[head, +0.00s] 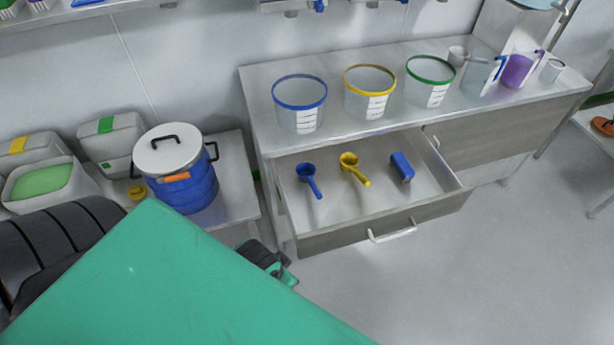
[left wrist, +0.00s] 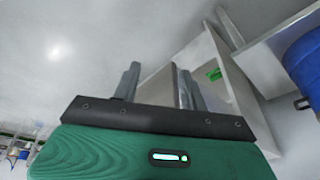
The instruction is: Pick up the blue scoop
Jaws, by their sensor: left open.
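The blue scoop (head: 308,177) lies in the open drawer (head: 372,213) of the steel bench, at the drawer's left side, with its handle pointing toward the drawer front. My left gripper (left wrist: 158,84) shows in the left wrist view with its two fingers apart and nothing between them. The scoop is not visible in that view. In the head view a large green part of my arm fills the lower left, and I cannot make out the left gripper's fingertips. The right gripper is in neither view.
A yellow scoop (head: 353,168) and a blue block-shaped item (head: 402,167) lie right of the blue scoop. Clear tubs with blue (head: 300,103), yellow (head: 369,91) and green (head: 430,81) rims stand above on the bench. A blue drum (head: 187,185) stands left. Floor in front is clear.

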